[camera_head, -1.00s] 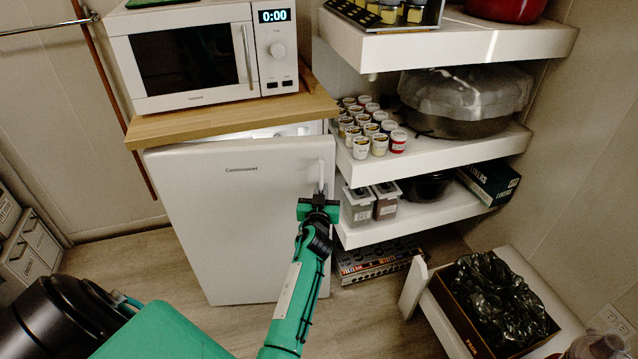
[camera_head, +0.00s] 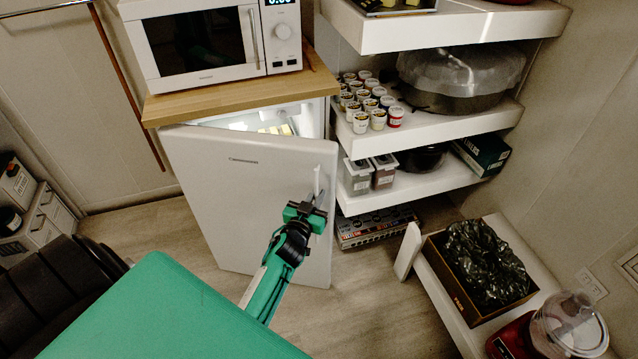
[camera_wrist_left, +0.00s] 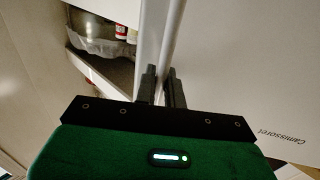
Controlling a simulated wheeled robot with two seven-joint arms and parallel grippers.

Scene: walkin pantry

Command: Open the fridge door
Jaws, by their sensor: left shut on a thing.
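The white fridge door (camera_head: 240,190) stands partly open in the head view, swung out on its right side. A gap above it shows the lit fridge inside (camera_head: 275,122). The upright handle (camera_head: 318,180) is near the door's right edge. My left gripper (camera_head: 308,207) is shut on the handle's lower part. In the left wrist view, the handle (camera_wrist_left: 173,35) runs down between the dark fingers (camera_wrist_left: 161,88), and the door face (camera_wrist_left: 245,60) lies to the right. My right gripper is not in view.
A microwave (camera_head: 205,45) stands on the wooden top (camera_head: 235,88) over the fridge. White shelves (camera_head: 435,135) with cups and tubs are close on the right. A box with a black bag (camera_head: 480,265) sits on a low white shelf. Floor (camera_head: 370,310) in front is clear.

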